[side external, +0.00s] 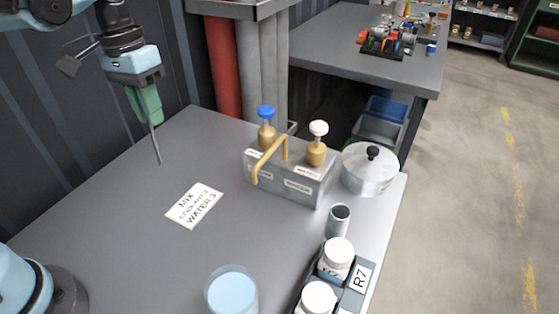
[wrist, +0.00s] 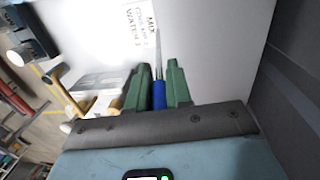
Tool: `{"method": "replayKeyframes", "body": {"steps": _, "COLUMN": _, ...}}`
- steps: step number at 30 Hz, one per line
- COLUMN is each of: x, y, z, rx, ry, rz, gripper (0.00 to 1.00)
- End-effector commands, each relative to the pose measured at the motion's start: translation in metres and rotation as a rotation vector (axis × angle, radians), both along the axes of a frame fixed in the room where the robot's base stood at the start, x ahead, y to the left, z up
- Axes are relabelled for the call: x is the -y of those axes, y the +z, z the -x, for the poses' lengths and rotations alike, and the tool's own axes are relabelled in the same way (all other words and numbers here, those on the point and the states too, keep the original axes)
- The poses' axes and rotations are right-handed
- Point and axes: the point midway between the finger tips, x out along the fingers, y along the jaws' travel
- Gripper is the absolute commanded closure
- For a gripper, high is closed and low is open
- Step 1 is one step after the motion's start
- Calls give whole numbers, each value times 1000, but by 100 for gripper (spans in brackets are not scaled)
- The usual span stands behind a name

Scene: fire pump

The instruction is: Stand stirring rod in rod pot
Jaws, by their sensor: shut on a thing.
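My gripper (side external: 150,117) is at the upper left in the side view, above the back left of the grey table. It is shut on the stirring rod (side external: 157,152), whose thin grey shaft points down and slightly right, above the table. In the wrist view the rod's blue handle (wrist: 159,96) sits between the two green fingers of my gripper (wrist: 160,72), with the shaft reaching beyond them. The rod pot (side external: 337,222), a small open grey cylinder, stands upright near the table's right edge and looks empty.
A grey caddy (side external: 287,183) with a yellow handle and two bottles stands between my gripper and the pot. A lidded silver pot (side external: 368,178) is behind the rod pot. White-lidded jars (side external: 337,258) and a cup of blue liquid (side external: 230,292) stand in front. A MIX card (side external: 194,205) lies flat.

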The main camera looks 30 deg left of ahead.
Motion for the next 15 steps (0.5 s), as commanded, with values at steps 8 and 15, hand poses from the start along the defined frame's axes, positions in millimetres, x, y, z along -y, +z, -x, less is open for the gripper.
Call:
{"method": "replayKeyframes", "body": {"steps": 8, "x": 0, "y": 1, "z": -1, "rx": 0, "ry": -2, "rz": 0, "gripper": 100}}
{"method": "replayKeyframes", "body": {"steps": 15, "x": 0, "y": 33, "z": -20, "rx": 18, "ry": -78, "rz": -10, "gripper": 100}}
